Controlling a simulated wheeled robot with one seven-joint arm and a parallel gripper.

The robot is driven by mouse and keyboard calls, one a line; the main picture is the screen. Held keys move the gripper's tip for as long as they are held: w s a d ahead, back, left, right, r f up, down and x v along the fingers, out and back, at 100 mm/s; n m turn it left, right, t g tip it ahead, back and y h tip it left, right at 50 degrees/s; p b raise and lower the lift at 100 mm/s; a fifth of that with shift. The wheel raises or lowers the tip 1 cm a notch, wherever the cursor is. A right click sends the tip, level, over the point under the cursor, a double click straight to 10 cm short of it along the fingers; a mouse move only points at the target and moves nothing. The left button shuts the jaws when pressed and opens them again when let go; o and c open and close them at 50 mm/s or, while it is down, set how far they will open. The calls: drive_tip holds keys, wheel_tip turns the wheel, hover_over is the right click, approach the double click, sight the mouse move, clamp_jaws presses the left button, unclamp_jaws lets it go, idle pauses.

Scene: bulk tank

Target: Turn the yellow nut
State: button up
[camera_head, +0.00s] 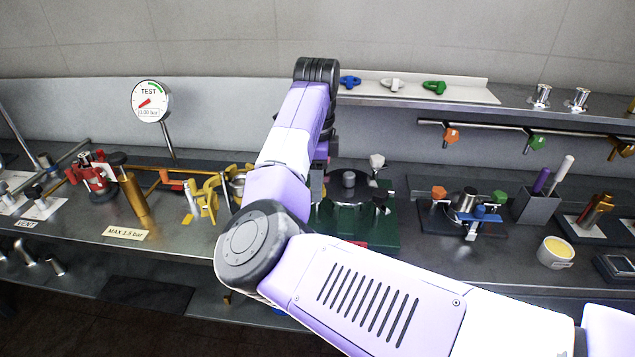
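No single part can be surely picked out as the yellow nut. Yellow winged parts (205,197) sit around a small silver fitting on the bench, left of my arm. A yellow-gold knob (622,148) also hangs from the rail at the far right. My gripper (319,178) points down beyond my forearm, over the left side of a dark green fixture (385,232). It is to the right of the yellow winged parts and apart from them. My arm hides most of the gripper, so its fingers cannot be made out.
A test gauge (151,101) stands at the back left. A red valve (93,177) and brass cylinder (134,197) stand left. A clamp fixture (465,210) with orange, green and blue knobs, a pen holder (535,206) and a yellow-filled cup (556,252) are right. A shelf (465,92) runs behind.

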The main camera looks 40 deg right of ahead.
clamp_jaws()
